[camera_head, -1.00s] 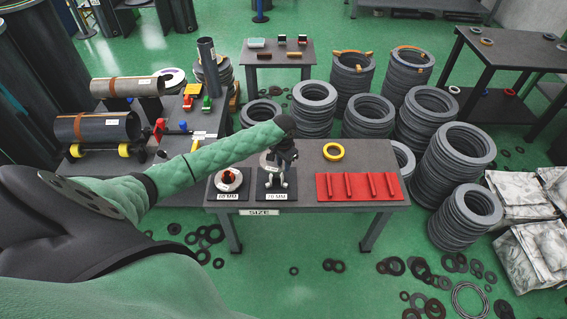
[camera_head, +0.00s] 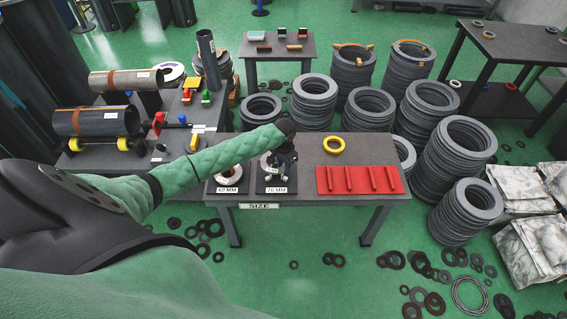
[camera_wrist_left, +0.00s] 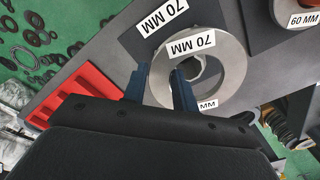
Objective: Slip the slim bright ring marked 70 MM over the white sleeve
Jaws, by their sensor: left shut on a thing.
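The slim bright ring marked 70 MM (camera_wrist_left: 224,68) is silver and lies over a dark mat with a 70 MM label in the left wrist view. In the head view my left gripper (camera_head: 275,168) is over the 70 MM place on the table, its fingertips partly hidden. In the wrist view the left gripper (camera_wrist_left: 163,82) is shut on the ring's wall, one finger at the hole and the other outside the rim. My right gripper is not in view.
A 60 MM ring (camera_head: 229,174) sits to the left on the table (camera_head: 290,203). A red tray (camera_head: 358,181) and a yellow ring (camera_head: 334,145) are to the right. Stacks of dark rings (camera_head: 314,104) stand behind. Pipes lie on the left bench.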

